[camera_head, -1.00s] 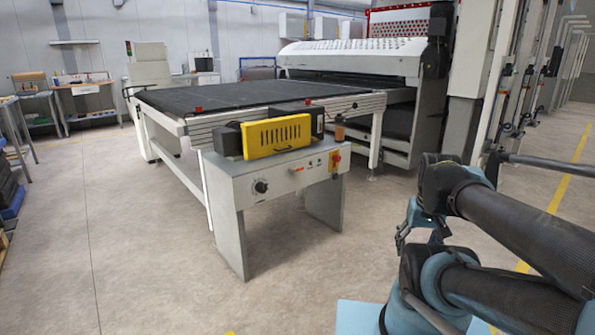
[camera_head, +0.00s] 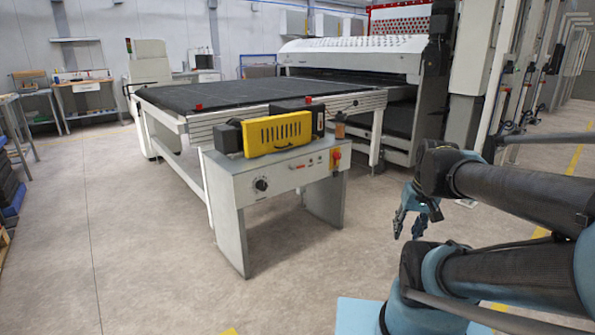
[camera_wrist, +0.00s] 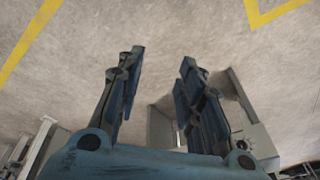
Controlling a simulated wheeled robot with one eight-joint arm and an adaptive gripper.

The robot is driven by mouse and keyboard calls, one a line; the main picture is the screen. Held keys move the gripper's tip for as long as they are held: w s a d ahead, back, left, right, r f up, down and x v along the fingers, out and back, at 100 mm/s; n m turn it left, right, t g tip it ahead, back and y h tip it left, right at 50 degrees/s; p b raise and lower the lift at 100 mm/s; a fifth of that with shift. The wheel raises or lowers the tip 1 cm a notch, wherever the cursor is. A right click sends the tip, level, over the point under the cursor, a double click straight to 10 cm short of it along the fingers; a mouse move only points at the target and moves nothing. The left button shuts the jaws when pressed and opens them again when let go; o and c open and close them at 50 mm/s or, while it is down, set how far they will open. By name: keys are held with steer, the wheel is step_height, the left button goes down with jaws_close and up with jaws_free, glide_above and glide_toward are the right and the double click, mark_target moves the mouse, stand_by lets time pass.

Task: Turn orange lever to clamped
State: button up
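My gripper (camera_head: 408,226) hangs in front of my arm at the right of the head view, fingers downward, well right of the machine's control panel. In the wrist view my gripper (camera_wrist: 160,62) has its two blue fingers apart with nothing between them. A small orange-red part (camera_head: 298,166) shows on the front panel; it may be the orange lever, but it is too small to tell its position. A brownish-orange piece (camera_head: 339,130) stands at the panel's right end. My gripper touches neither.
The grey control stand (camera_head: 228,188) carries a black dial (camera_head: 261,185), a yellow slotted cover (camera_head: 278,133) and a red switch on a yellow plate (camera_head: 336,158). The long dark conveyor bed (camera_head: 235,93) runs behind. Floor between stand and my arm is clear.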

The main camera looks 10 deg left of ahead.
mark_target(302, 167)
steer(key=w+a+r+m+t+y, duration=0.1)
steer(key=w+a+r+y, duration=0.15)
steer(key=w+a, duration=0.75)
steer(key=w+a+r+t+y, duration=0.2)
steer(key=w+a+y, duration=0.1)
steer(key=w, duration=1.3)
steer(key=w+a+r+m+t+y, duration=0.1)
steer(key=w+a+r+y, duration=0.15)
steer(key=w+a, duration=0.75)
steer(key=w+a+f+m+t+y, duration=0.2)
steer(key=w+a+f+m+t, duration=0.1)
steer(key=w+f, duration=0.8)
steer(key=w+a+f+m+t+y, duration=0.2)
steer(key=w+a+f+m+y, duration=0.15)
steer(key=w+f, duration=0.8)
steer(key=shift+h, duration=0.45)
steer(key=x, duration=0.6)
steer(key=r+x, duration=0.1)
steer(key=x, duration=1.1)
steer(key=shift+w+d+r, duration=0.2)
steer(key=shift+w+r, duration=0.15)
steer(key=shift+r, duration=0.05)
jaws_close()
